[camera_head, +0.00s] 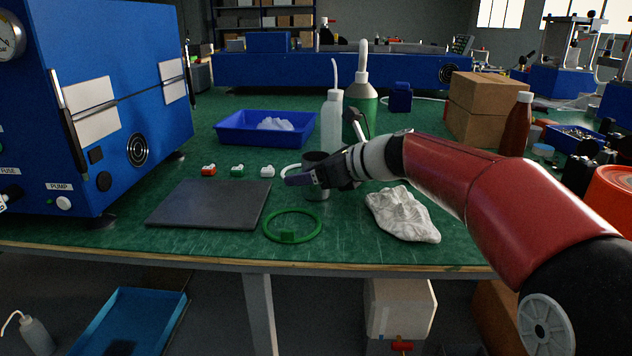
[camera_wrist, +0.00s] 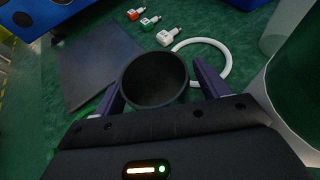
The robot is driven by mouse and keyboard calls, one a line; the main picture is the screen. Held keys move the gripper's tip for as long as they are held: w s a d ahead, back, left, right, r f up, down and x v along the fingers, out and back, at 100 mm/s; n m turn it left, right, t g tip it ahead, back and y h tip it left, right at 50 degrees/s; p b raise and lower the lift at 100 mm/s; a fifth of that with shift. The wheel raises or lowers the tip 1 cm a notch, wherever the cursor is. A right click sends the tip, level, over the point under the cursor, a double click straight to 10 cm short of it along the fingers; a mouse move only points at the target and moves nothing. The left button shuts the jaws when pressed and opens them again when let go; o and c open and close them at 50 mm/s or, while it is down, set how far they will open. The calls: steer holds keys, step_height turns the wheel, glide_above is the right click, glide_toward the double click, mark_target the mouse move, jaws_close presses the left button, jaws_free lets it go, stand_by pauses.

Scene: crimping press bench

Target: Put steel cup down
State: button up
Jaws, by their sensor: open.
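The steel cup (camera_head: 318,194) is dark grey and stands upright on the green bench top, partly hidden behind my gripper (camera_head: 303,180) in the head view. In the wrist view I look down into the cup's open dark mouth (camera_wrist: 155,80). My gripper's two purple fingers (camera_wrist: 158,92) are open, one on each side of the cup. Whether either finger touches the cup wall cannot be told. The cup's base is mostly hidden in the wrist view.
A dark flat plate (camera_head: 210,204) lies to the left, with a green ring (camera_head: 292,240) in front. A white ring (camera_wrist: 229,70) lies beside the cup. A crumpled white cloth (camera_head: 402,214) lies to the right. A white bottle (camera_head: 332,125) and green bottle (camera_head: 362,95) stand close behind.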

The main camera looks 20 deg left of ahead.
steer(key=c, duration=1.2)
steer(key=shift+r, duration=0.1)
